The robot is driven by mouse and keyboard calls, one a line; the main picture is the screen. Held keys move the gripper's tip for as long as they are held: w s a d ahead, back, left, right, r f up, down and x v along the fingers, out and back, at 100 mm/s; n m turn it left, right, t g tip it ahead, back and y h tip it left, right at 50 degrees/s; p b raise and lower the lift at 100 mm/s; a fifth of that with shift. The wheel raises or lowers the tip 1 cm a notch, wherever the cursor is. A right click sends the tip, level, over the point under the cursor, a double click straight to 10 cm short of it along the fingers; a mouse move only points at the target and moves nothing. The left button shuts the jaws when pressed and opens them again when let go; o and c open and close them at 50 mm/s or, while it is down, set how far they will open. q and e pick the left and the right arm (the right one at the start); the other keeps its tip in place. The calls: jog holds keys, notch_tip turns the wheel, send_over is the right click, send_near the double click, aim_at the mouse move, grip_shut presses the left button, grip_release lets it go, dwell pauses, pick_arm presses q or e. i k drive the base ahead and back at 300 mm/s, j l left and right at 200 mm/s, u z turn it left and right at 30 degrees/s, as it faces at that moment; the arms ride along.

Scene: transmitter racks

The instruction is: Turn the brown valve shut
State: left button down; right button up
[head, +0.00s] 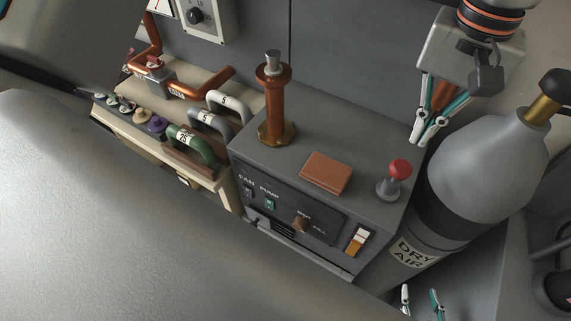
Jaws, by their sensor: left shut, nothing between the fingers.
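A small brown knob (301,223) sits on the dark front panel of a grey box, beside lettering that appears to read FILL; it best fits the brown valve. Its exact turn position is too small to tell. My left gripper (417,141) is at the upper right, beyond the box's back right corner and left of the gas cylinder. Its white and teal fingers point down, shut and empty, well apart from the knob. My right gripper (420,291) shows only its fingertips at the bottom edge, spread apart, low and to the right of the box.
The grey box (243,152) carries a copper-brown column (278,103), a brown pad (326,172) and a red-topped lever (399,170). A grey DRY AIR cylinder (470,160) stands to the right. Several handles, including a green one (207,150), and a copper pipe (215,82) are at left.

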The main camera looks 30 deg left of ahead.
aim_at(301, 225)
jog(key=k, duration=1)
